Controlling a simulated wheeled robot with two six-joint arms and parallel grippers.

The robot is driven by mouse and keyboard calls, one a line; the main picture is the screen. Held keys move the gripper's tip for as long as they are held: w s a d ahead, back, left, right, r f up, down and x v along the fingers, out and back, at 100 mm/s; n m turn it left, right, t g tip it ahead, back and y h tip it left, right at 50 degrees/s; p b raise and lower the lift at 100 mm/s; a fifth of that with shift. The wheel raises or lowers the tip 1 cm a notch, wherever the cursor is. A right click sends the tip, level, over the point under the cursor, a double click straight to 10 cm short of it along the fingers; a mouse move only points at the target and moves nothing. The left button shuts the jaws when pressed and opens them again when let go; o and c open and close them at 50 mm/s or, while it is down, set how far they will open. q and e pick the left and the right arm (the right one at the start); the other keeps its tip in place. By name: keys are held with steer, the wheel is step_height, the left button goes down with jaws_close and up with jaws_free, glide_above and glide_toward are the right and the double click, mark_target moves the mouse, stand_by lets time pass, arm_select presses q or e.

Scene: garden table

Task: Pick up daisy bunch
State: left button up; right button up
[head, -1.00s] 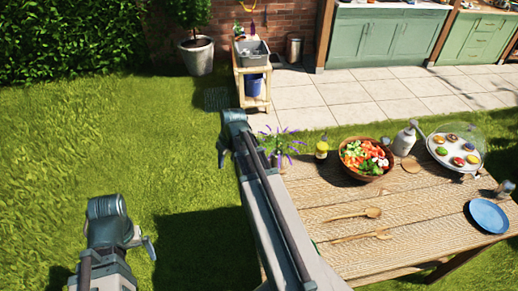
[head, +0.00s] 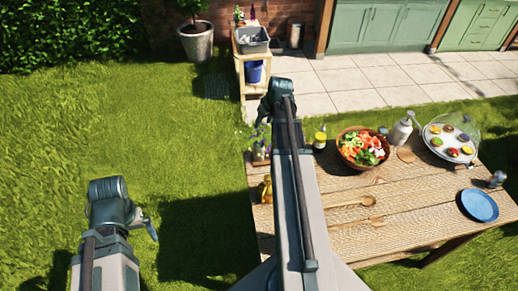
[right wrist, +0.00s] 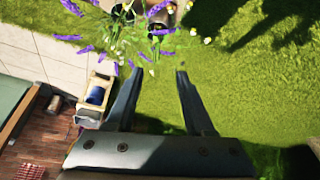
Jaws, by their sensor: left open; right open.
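A bunch of purple flowers (head: 259,138) stands at the table's far left corner, partly hidden behind my right arm. In the right wrist view purple flower spikes (right wrist: 160,8) and small white daisy-like heads (right wrist: 207,40) mix at the top, just beyond my fingertips. Which stems belong to the daisy bunch I cannot tell. My right gripper (right wrist: 160,72) is open and empty, its fingers pointing toward the flowers; in the head view it shows near the table's far edge (head: 271,106). My left gripper (head: 140,220) is open over the grass, away from the table.
A yellow item (head: 267,189) stands beside my right arm. Grass left is open.

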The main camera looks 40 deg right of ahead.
mark_target(259, 134)
steer(key=b+x, duration=0.3)
steer(key=x, duration=0.1)
steer(key=b+x, duration=0.4)
steer(key=d+b+x, duration=0.1)
steer(key=b+x, duration=0.2)
steer(key=x, duration=0.1)
steer(key=shift+f+b, duration=0.3)
steer(key=shift+r, duration=0.1)
steer(key=shift+c, duration=0.5)
jaws_close()
stand_by(0.6)
